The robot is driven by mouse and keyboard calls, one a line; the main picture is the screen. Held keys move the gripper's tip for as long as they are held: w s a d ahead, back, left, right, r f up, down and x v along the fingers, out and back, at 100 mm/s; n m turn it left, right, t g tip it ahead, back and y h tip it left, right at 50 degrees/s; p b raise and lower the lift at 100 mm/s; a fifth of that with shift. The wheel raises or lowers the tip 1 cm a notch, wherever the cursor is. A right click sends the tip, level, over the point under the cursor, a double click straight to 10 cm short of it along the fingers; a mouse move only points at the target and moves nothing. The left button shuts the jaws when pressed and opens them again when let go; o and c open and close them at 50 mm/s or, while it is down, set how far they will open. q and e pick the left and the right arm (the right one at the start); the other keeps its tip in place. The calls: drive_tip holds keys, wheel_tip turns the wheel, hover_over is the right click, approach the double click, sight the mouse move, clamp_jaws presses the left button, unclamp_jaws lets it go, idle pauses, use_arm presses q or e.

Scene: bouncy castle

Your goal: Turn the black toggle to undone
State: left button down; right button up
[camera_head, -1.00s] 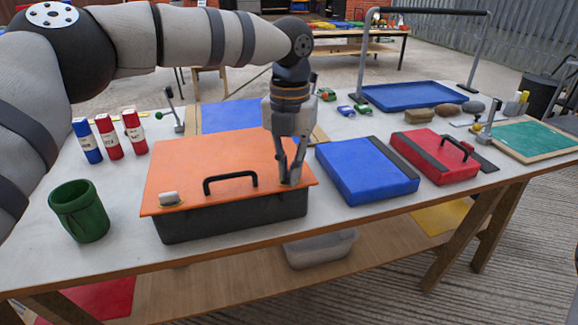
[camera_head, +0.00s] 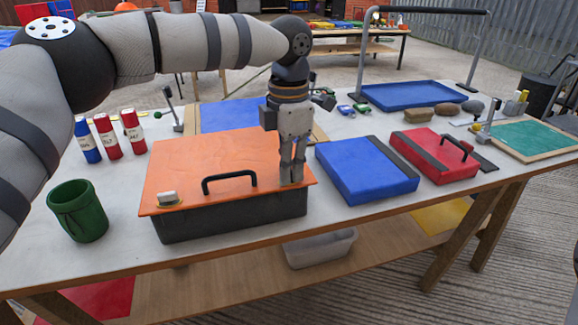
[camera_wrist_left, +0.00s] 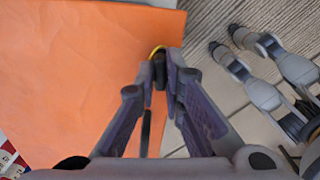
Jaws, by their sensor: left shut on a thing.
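The black toggle (camera_wrist_left: 160,56) sits on a yellow ring near the edge of the orange lid (camera_wrist_left: 80,70). In the head view the lid (camera_head: 225,160) covers a dark box (camera_head: 230,218), and the fingers hide most of the toggle at its right end. My left gripper (camera_head: 292,182) points down there, shut on the toggle; the toggle also shows between its fingertips (camera_wrist_left: 161,62) in the wrist view. A white toggle (camera_head: 168,197) on a yellow base sits at the lid's front left corner. My right gripper (camera_wrist_left: 226,40) shows apart from the lid, its fingers apart and empty.
A black handle (camera_head: 230,180) stands up from the lid, left of my left gripper. A blue case (camera_head: 365,172) lies close on the right, then a red case (camera_head: 435,155). A green cup (camera_head: 78,212) and several bottles (camera_head: 107,136) stand to the left.

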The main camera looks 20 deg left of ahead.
use_arm(q)
drive_tip(key=shift+m, duration=0.6)
drive_tip(key=shift+r, duration=0.1)
drive_tip(key=c, duration=1.7)
unclamp_jaws()
wheel_tip(320, 180, up, 12)
